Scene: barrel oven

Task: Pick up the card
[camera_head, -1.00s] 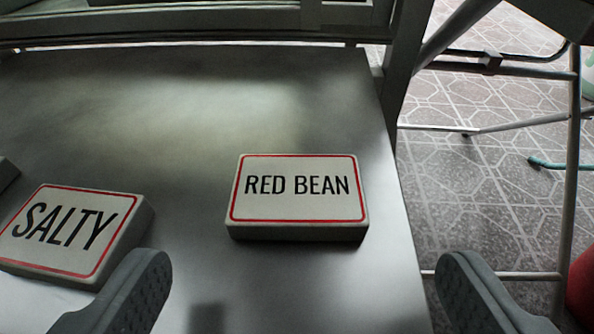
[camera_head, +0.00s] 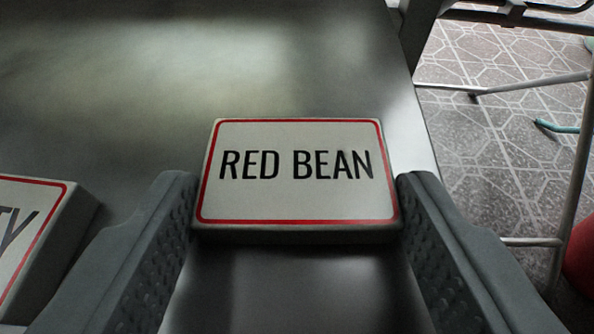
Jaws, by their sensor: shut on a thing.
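The RED BEAN card (camera_head: 297,202) is a thick white block with a red border and black letters. It lies face up on the grey metal table (camera_head: 240,65), near its right edge. My gripper (camera_head: 297,195) is shut on this card, with one dark grey finger against its left side and the other against its right side. The fingertips reach about the middle of its sides. The SALTY card (camera_head: 35,235) lies to the left, outside my left finger, and is partly cut off by the picture's edge.
The table's right edge runs close beside the RED BEAN card. Beyond it are a tiled floor (camera_head: 490,100) and a metal stand (camera_head: 575,190). A red round thing (camera_head: 582,250) shows at the far right. The table beyond the card is clear.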

